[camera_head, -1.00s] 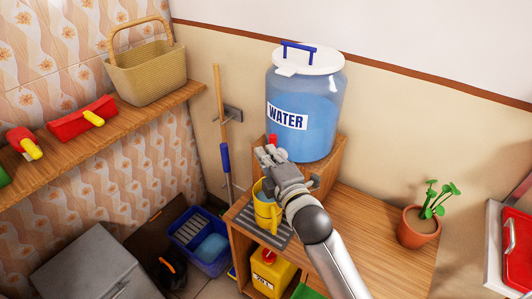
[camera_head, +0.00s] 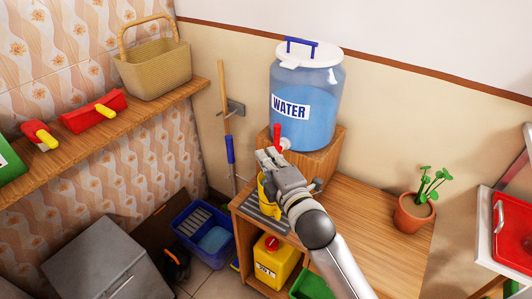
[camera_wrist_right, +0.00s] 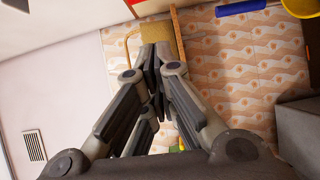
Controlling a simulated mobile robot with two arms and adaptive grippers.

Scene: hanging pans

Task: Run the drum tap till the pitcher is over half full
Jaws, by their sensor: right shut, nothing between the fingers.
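The clear drum (camera_head: 318,122) labelled WATER holds blue water under a white lid with a blue handle. It stands on a wooden block. Its tap (camera_head: 277,136) has a red lever, standing upright, and a pale body. My right gripper (camera_head: 266,156) is shut and empty just below the tap; I cannot tell if it touches it. Its closed fingers also show in the right wrist view (camera_wrist_right: 157,68). The yellow pitcher (camera_head: 264,194) stands below on a grey slatted tray (camera_head: 256,209), mostly hidden by my gripper. Its water level and any stream are hidden. My left gripper is out of view.
A potted plant (camera_head: 414,212) stands to the right on the wooden counter (camera_head: 366,224). Below are a yellow container (camera_head: 277,264) and a blue bin (camera_head: 206,234). A mop handle (camera_head: 226,120) leans left of the drum. A shelf at left holds a basket (camera_head: 152,68).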

